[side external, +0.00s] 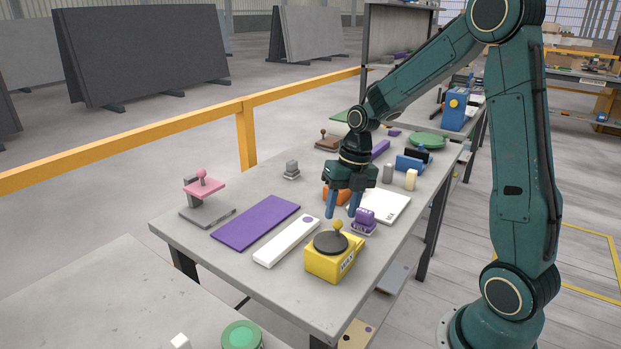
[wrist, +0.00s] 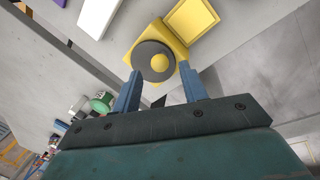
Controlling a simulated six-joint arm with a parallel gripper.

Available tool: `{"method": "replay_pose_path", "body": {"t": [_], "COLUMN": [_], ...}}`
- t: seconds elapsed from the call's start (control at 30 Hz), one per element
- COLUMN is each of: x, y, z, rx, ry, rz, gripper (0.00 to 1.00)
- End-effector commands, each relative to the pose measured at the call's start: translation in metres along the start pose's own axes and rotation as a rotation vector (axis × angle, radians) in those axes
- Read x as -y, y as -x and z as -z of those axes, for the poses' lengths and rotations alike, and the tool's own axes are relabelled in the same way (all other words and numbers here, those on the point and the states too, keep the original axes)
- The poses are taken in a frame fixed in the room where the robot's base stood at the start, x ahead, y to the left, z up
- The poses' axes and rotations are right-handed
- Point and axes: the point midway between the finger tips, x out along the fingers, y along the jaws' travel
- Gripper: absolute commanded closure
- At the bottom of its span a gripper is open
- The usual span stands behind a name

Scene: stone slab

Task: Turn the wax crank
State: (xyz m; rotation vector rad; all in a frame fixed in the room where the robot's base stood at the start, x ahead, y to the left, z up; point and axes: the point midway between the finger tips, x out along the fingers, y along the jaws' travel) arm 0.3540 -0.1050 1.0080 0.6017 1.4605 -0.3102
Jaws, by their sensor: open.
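The wax crank is a yellow box (side external: 333,262) with lettering on its side, a dark round disc (side external: 331,242) on top and a small yellow knob (side external: 338,225) on the disc. It stands near the front edge of the grey table. My gripper (side external: 342,206) is open and empty, pointing down just above and behind the knob. In the wrist view the two blue fingers (wrist: 160,92) are apart, with the disc (wrist: 148,66) and the yellow knob (wrist: 159,63) beyond them, between the fingertips or slightly past. The knob is not touched as far as I can see.
A white bar (side external: 287,241) and a purple slab (side external: 256,222) lie left of the crank. A purple block (side external: 364,221) stands close on its right, near a white plate (side external: 384,206). A pink-topped stand (side external: 204,188) is at the left end. Bare table lies behind the slab.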

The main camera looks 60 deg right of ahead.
Motion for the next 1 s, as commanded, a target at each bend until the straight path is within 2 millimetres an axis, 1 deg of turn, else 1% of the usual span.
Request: {"method": "replay_pose_path", "body": {"t": [0.03,0.1,0.33,0.5,0.77,0.8,0.97,1.0], "x": [0.000,0.000,0.000,0.000,0.000,0.000,-0.001,-0.001], "y": [-0.009,-0.019,-0.041,-0.047,-0.047,-0.047,-0.047,-0.047], "z": [0.001,0.001,0.000,0.000,0.000,0.000,0.000,0.000], "rx": [-0.004,-0.004,-0.002,-0.001,0.000,0.000,0.001,0.001], "ry": [0.001,0.000,-0.001,0.000,0.000,0.000,0.002,0.003], "rz": [0.000,0.001,0.001,0.000,0.000,0.000,-0.002,-0.003], "gripper": [0.57,0.57,0.57,0.57,0.57,0.61,0.92,0.92]}}
